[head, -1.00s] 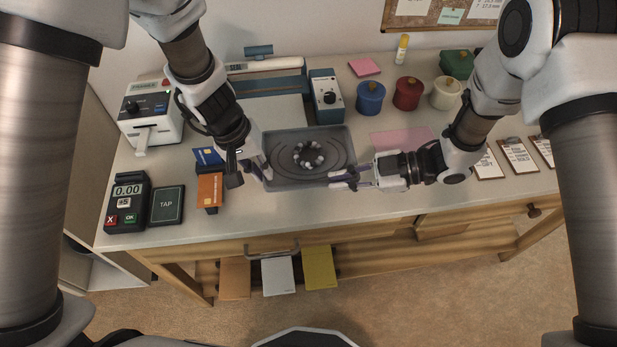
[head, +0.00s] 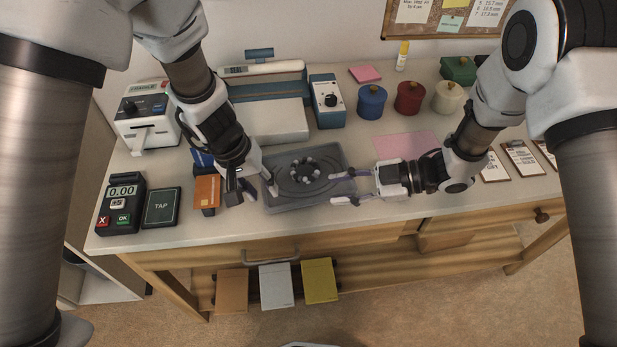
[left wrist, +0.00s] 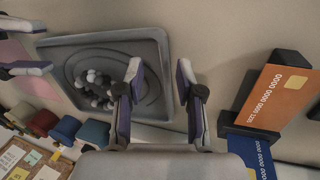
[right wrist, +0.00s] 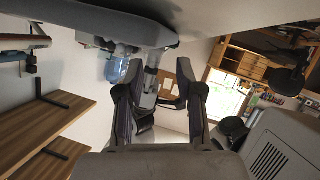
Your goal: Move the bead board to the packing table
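The bead board (head: 340,160) is a grey, grooved tray with a ring of pale and dark beads, lying on the light worktop (head: 390,218). It also shows in the left wrist view (left wrist: 70,42). My left gripper (head: 256,190) is at its left end, open, with one finger over the board and the other outside its rim. The left wrist view shows the rim between the fingers (left wrist: 158,82). My right gripper (head: 335,188) is open at the board's right end, with nothing visible between its fingers (right wrist: 152,82). I cannot tell whether this worktop is the packing table.
Left of the board are a card holder with an orange card (head: 206,190), a card terminal (head: 121,205) and a TAP pad (head: 161,208). Clipboards (head: 521,158) lie right.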

